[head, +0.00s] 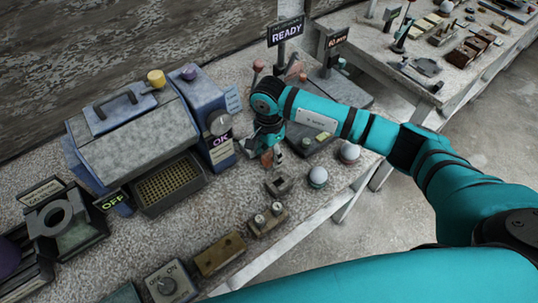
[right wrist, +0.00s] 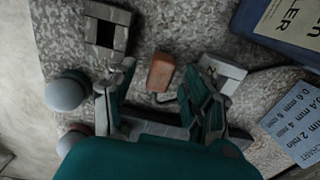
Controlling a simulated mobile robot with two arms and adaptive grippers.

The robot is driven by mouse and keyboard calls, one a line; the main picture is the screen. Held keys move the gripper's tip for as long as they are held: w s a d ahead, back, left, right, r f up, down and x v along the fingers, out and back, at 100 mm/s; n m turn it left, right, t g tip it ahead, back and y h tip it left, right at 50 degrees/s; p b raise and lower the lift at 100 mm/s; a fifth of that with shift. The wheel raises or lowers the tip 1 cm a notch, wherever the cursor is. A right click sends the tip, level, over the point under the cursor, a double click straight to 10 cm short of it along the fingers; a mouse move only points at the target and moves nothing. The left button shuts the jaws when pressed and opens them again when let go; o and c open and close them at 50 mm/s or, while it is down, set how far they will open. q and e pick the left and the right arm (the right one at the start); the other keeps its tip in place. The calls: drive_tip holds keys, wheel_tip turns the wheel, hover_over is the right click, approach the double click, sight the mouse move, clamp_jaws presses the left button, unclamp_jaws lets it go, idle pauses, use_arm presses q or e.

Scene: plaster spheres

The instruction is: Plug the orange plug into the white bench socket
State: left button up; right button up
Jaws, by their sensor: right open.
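The orange plug (right wrist: 160,72) lies on the speckled bench in the right wrist view, with a short dark cord end by it. In the head view the plug (head: 266,158) shows small, just below my right gripper (head: 268,146). In the right wrist view my right gripper (right wrist: 162,88) is open, its fingers on either side of the plug's place; I cannot tell whether they touch it. A whitish block that looks like the bench socket (right wrist: 228,68) is right of the plug, partly hidden by the right finger. My left gripper is not in view.
A grey block with a square hole (right wrist: 106,30) and a pale ball (right wrist: 66,90) lie left of the plug. A blue-grey machine (head: 203,115) stands left of my gripper. A READY sign (head: 286,32) stands behind. The bench's front edge is close by.

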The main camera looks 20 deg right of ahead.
drive_tip(key=shift+f, duration=0.6)
clamp_jaws()
